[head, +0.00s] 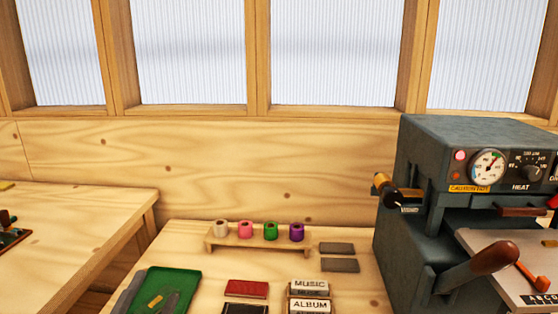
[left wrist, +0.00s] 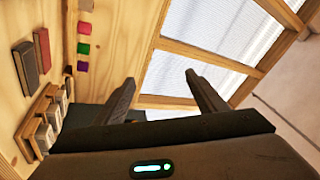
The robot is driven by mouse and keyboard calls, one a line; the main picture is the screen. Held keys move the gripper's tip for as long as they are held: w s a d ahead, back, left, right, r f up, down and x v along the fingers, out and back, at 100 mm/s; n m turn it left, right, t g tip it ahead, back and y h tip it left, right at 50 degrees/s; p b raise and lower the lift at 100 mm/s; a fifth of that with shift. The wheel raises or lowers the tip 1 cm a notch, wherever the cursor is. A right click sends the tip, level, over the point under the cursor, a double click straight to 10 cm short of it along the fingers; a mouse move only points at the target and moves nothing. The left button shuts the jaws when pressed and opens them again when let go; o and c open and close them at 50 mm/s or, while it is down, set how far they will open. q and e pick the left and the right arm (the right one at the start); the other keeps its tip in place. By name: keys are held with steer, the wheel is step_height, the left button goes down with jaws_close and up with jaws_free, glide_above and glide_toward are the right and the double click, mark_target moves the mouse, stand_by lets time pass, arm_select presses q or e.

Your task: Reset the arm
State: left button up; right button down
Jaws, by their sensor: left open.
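My left gripper (head: 159,281) shows at the bottom left of the head view, its two dark grey fingers in front of the green tray (head: 190,276). In the left wrist view its fingers (left wrist: 160,88) stand apart with nothing between them, facing the wall and windows. The foil rolls stand in a row on a wooden rack (head: 258,244): tan (head: 221,229), pink (head: 245,230), green (head: 270,231) and purple (head: 297,232). The gripper is apart from them. My right gripper is in neither view.
A grey heat press machine (head: 440,150) with a wooden-handled lever (head: 494,258) fills the right. A red book (head: 247,289), ALBUM and MUSIC blocks (head: 309,283) and dark flat pads (head: 337,248) lie on the table. Another table (head: 70,215) stands at left, across a gap.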

arm_select(q)
steer(key=s+a+f+n+g+y, duration=0.2)
steer(key=s+f+n+g, duration=0.15)
steer(key=f, duration=0.35)
steer(key=s+a+f+n+g+y, duration=0.1)
steer(key=s+f+n+g+y, duration=0.2)
steer(key=f, duration=0.4)
steer(key=s+a+f+n+g+y, duration=0.2)
steer(key=f+n+g, duration=0.1)
steer(key=f+n, duration=0.3)
steer(key=s+d+f+g+h, duration=0.2)
steer(key=s+d+f+g, duration=0.2)
steer(key=s+f, duration=0.45)
steer(key=s+d+f+g+h, duration=0.1)
steer(key=s+d+f+g, duration=0.3)
steer(key=s, duration=0.7)
steer(key=s+d+x, duration=0.1)
steer(key=d+x, duration=0.1)
steer(key=x, duration=1.9)
steer(key=s+f+t, duration=0.1)
steer(key=f, duration=0.6)
steer(key=s+d+f+t+h, duration=0.1)
steer(key=s+f, duration=0.1)
steer(key=f, duration=0.6)
steer(key=shift+s+d, duration=0.2)
steer(key=shift+s, duration=0.05)
